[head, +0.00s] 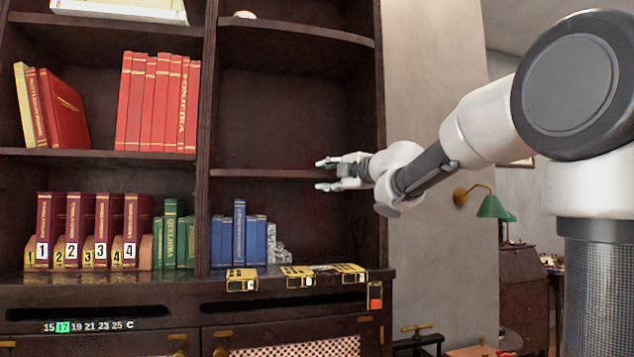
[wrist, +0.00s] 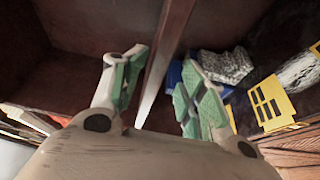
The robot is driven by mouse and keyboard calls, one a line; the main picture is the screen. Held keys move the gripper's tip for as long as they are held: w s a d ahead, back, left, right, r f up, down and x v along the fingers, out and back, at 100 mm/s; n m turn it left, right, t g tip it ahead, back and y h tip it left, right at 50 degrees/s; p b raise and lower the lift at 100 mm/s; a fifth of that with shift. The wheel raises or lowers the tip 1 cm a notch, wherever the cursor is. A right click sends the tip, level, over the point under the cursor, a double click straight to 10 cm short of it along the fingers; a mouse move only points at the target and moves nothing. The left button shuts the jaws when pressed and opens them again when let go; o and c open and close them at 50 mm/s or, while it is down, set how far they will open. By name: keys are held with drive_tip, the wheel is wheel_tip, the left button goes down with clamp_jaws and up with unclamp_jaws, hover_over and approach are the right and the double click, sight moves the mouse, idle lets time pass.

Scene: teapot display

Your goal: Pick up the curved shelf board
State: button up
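A dark wooden shelf board (head: 265,173) spans the right bay of the bookcase at mid height. In the wrist view this board (wrist: 168,50) runs edge-on between the fingers. My gripper (head: 328,174) is at the right part of its front edge, with one finger above and one below. In the wrist view my gripper (wrist: 165,75) is open, with gaps between the green pads and the board. A higher shelf board (head: 295,31) in the same bay has a clearly curved front edge. The right end of the middle board is partly hidden by my gripper.
Blue books (head: 239,232) and a grey stone-like object (head: 277,252) stand below the board. Yellow-and-black blocks (head: 297,275) line the cabinet ledge. The bay's side wall is close to my gripper.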

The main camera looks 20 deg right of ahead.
drive_tip(key=shift+w+a+r, duration=0.1)
drive_tip(key=shift+w+a, duration=0.15)
drive_tip(key=shift+w, duration=0.15)
drive_tip(key=x, duration=0.7)
clamp_jaws()
drive_tip(key=shift+r, duration=0.15)
